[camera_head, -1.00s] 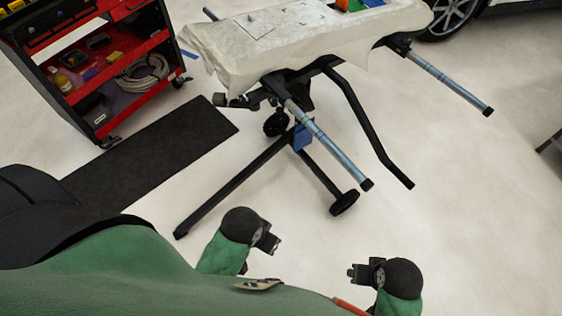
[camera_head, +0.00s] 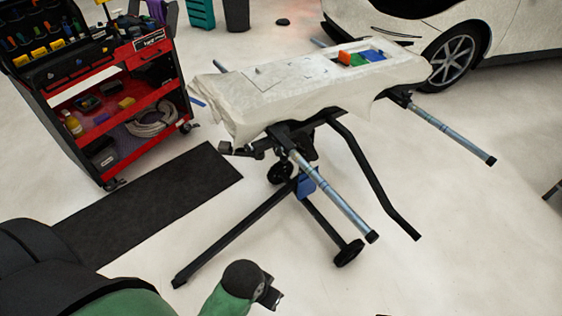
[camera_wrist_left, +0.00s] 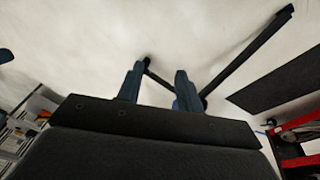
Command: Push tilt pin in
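A wheeled work stand (camera_head: 238,232) with black legs and silver side bars stands ahead, holding a cloth-covered table top (camera_head: 262,98). A blue part (camera_head: 306,184) sits on its frame below the top. I cannot make out the tilt pin itself; it is too small or hidden under the top. My left gripper (camera_head: 270,293) is at the bottom middle of the head view, well short of the stand. In the left wrist view its two fingers (camera_wrist_left: 157,85) are apart with nothing between them, and the stand's legs show beyond. My right gripper is out of view.
A red tool cart (camera_head: 120,105) stands at the left, with a black mat (camera_head: 150,205) on the floor beside it. A white car (camera_head: 480,40) is at the back right. Coloured items (camera_head: 362,58) lie on the table top. The floor before the stand is clear.

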